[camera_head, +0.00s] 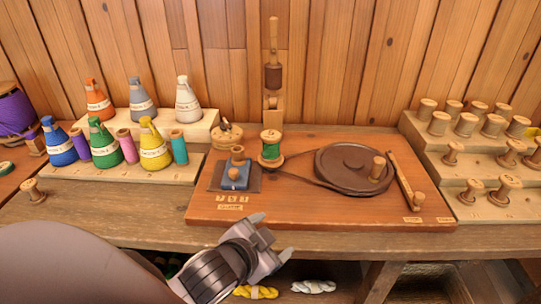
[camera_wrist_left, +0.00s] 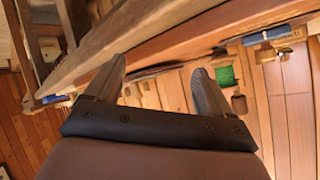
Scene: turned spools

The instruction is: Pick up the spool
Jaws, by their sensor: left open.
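A spool wound with green thread (camera_head: 270,150) stands on the winder board (camera_head: 300,205) at the middle of the bench; its green thread (camera_wrist_left: 226,76) also shows in the left wrist view, right of the fingers. A bare wooden spool (camera_head: 34,190) lies on the bench at the far left. Several more bare spools (camera_head: 440,123) stand on the stepped rack at the right. Which spool is meant I cannot tell. My left gripper (camera_head: 272,236) is open and empty in front of the board's front edge, apart from every spool. My right gripper is not in view.
A brown wheel (camera_head: 340,166) with a belt and a blue block (camera_head: 233,182) sit on the board. Cone-shaped thread bottles (camera_head: 154,150) stand on steps at the left. The stepped rack (camera_head: 470,210) fills the right. Yellow and white skeins (camera_head: 313,286) lie below the bench.

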